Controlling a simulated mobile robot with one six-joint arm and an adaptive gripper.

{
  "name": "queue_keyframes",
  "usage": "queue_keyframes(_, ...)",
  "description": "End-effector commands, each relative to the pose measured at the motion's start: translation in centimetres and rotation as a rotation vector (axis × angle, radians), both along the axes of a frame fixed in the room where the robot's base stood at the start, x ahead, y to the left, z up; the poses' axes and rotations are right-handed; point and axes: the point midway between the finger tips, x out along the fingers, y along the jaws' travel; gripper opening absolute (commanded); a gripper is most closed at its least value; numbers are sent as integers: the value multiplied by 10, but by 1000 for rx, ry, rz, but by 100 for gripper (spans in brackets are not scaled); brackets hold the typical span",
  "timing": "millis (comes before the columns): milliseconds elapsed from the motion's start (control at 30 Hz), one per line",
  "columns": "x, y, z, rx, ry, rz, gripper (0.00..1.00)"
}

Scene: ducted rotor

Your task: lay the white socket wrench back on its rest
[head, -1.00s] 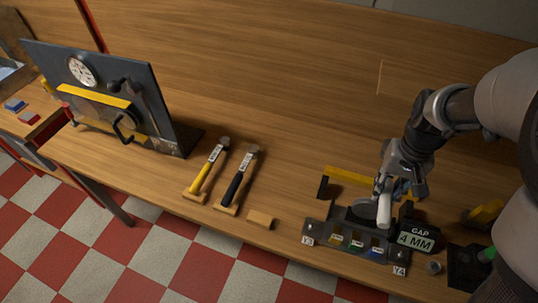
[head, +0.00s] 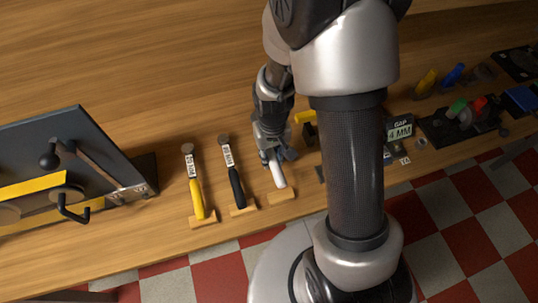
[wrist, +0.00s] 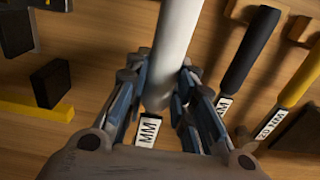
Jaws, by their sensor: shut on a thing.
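My gripper (head: 272,158) is shut on the white socket wrench (head: 278,175), with fingers on both sides of its handle. In the wrist view the white handle (wrist: 173,45) runs up and away from between the fingers (wrist: 160,100). The wrench's other end is hidden by my gripper in the head view. The handle's lower end is over a small wooden rest (head: 283,197), at the right end of the row. I cannot tell whether it touches the rest.
A black-handled tool (head: 236,185) and a yellow-handled tool (head: 196,195) lie on rests to the left. A dark panel (head: 85,150) stands further left. The gap gauge block (head: 399,130) is right, partly behind my arm. Wood behind is clear.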

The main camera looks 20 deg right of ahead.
Motion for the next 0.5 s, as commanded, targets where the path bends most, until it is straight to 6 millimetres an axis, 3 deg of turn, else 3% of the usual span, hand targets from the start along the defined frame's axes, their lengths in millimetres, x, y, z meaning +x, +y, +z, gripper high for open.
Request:
queue_keyframes(300, 0, 0, 1, 0, -4, 0, 0)
queue_keyframes(500, 0, 0, -10, 0, -3, 0, 0)
